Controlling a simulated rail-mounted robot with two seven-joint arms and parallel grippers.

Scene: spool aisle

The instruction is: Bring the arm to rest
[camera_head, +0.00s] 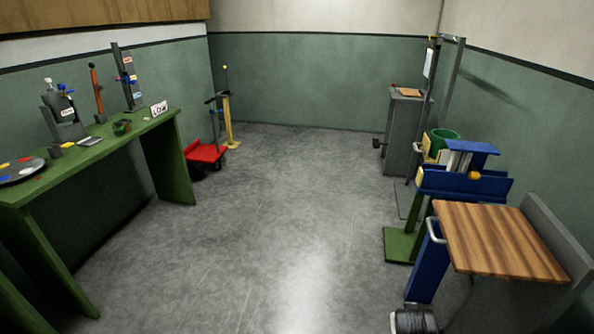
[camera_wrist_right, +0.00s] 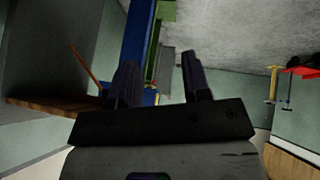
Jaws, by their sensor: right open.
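My right gripper (camera_wrist_right: 161,76) shows in the right wrist view with its two dark fingers spread apart. No object is held between them. Behind the fingers are a blue post (camera_wrist_right: 138,35) and grey floor, seen at a steep tilt. The fingers look apart from these, but the exact distance cannot be told. My left gripper is in neither view. In the head view I cannot make out my right gripper for certain.
A wood-topped stand (camera_head: 498,240) and a blue fixture (camera_head: 465,184) are at the right. A green bench (camera_head: 95,160) with tools runs along the left. A red cart (camera_head: 205,152) and grey cabinet (camera_head: 403,135) stand farther back. The middle floor is clear.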

